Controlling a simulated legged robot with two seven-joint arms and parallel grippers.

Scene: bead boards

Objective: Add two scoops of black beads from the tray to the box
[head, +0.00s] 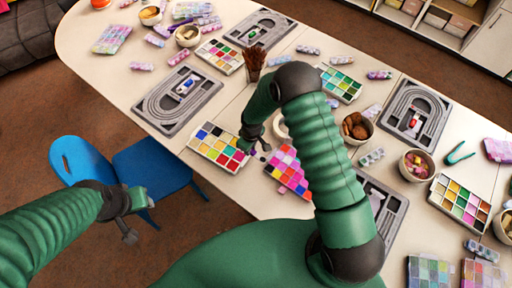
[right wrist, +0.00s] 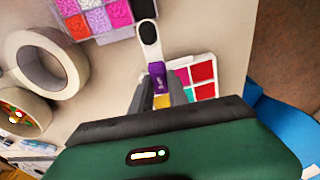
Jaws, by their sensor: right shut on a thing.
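My right gripper (head: 247,143) is shut on a scoop with a purple handle (right wrist: 157,80). The scoop's white end (right wrist: 149,36) holds a dark oval patch that looks like black beads, though single beads cannot be made out. The gripper is over the right edge of the white bead tray (head: 192,147), which has black, blue, yellow and red compartments. Its red and magenta corner shows in the right wrist view (right wrist: 203,73). A clear box (head: 288,169) with pink, red and purple compartments lies just right of the gripper.
A white ring (head: 281,126) lies behind the clear box, partly behind my right arm. A cup of brown sticks (head: 254,62) stands farther back. Grey bead boards (head: 178,98), bowls and more trays crowd the table. A blue chair (head: 150,165) stands at the near left edge.

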